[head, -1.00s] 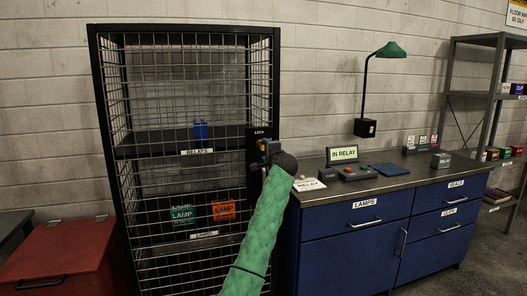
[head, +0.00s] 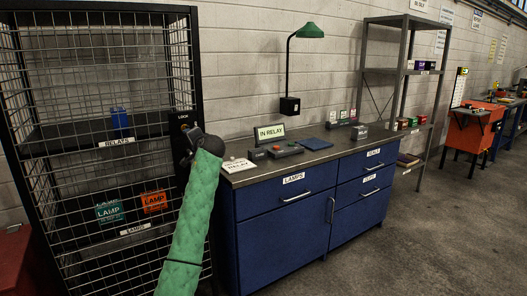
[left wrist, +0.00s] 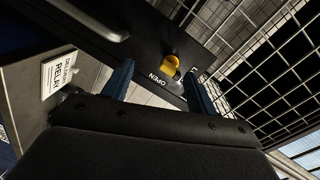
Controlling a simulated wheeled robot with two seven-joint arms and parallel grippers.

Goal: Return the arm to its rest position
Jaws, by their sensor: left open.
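My left arm (head: 190,225), in a green sleeve, reaches up from the bottom of the head view to the lock panel (head: 182,119) on the cage's right post. Its dark wrist hides most of the gripper there. In the left wrist view my left gripper (left wrist: 159,68) is open, its two blue fingers apart. A yellow lock knob (left wrist: 172,66) shows between the fingertips, nearer the right finger, beside the word OPEN. I cannot tell whether a finger touches it. My right gripper is in neither view.
The wire cage (head: 100,10) stands left, holding a blue relay (head: 119,118) and two lamp boxes. A blue cabinet (head: 270,245) with a dark worktop adjoins it on the right, bearing a relay tester (head: 285,150) and a green lamp (head: 309,30). Open floor (head: 440,220) lies right.

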